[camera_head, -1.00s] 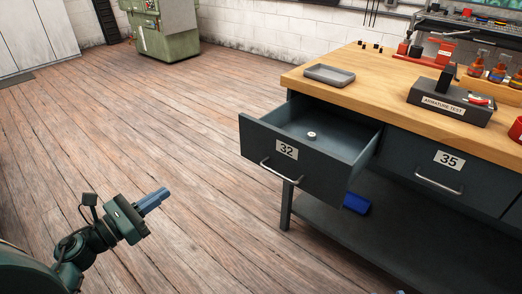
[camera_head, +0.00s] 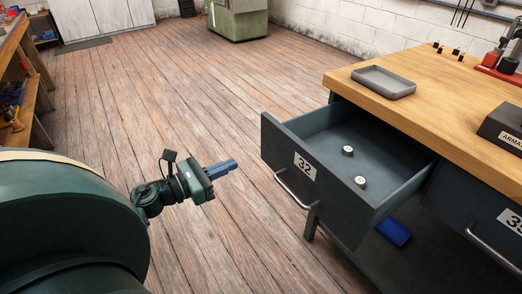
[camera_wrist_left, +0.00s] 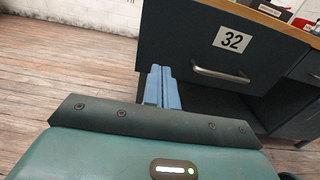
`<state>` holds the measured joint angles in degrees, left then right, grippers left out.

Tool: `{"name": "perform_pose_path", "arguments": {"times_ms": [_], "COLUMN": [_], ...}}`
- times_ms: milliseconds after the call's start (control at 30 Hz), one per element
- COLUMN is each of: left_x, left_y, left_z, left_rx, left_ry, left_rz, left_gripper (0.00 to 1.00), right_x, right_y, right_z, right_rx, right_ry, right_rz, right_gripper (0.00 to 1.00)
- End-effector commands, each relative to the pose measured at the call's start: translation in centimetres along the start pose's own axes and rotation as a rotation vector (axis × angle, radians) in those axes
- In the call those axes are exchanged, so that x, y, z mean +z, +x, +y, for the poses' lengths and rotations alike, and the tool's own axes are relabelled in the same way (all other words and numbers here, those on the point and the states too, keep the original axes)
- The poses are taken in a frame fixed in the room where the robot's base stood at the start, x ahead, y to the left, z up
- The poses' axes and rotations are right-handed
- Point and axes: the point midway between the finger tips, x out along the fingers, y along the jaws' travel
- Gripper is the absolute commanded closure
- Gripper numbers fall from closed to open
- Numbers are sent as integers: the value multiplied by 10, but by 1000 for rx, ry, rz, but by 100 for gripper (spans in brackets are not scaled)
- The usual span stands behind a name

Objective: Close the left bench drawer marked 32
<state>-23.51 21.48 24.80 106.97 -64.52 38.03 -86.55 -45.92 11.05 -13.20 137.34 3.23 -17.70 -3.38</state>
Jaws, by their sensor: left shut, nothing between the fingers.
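The left bench drawer marked 32 (camera_head: 326,191) stands pulled open from the bench, with a metal bar handle on its dark front. Two small round metal parts lie inside it, one farther back (camera_head: 347,151) and one nearer the front (camera_head: 360,182). My left gripper (camera_head: 229,166) is shut and empty, in the air to the left of the drawer front and apart from it. In the left wrist view the blue fingers (camera_wrist_left: 162,86) are together, pointing toward the drawer front, with the handle (camera_wrist_left: 220,75) to their right. My right gripper is not in view.
The wooden bench top (camera_head: 440,100) carries a grey tray (camera_head: 384,82) near its corner. Drawer 35 (camera_head: 490,215) is shut, to the right. A blue object (camera_head: 394,231) lies below the drawer. The plank floor left of the drawer is clear.

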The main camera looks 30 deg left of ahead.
Motion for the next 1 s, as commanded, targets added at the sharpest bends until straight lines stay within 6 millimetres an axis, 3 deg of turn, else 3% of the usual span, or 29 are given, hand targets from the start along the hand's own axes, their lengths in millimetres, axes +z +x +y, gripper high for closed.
{"name": "perform_pose_path", "arguments": {"times_ms": [200,400,600,1000], "left_x": [2,2,0,0], "left_y": [50,82,95,97], "left_z": [1,1,0,0], "left_rx": [0,1,1,0], "left_ry": [0,1,0,0], "left_rz": [-3,-2,0,0], "left_gripper": [100,100,100,100], "right_x": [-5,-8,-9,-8], "right_y": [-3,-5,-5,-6], "right_z": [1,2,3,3], "right_rx": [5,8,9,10], "right_ry": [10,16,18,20], "right_rz": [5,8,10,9], "right_gripper": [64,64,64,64]}}
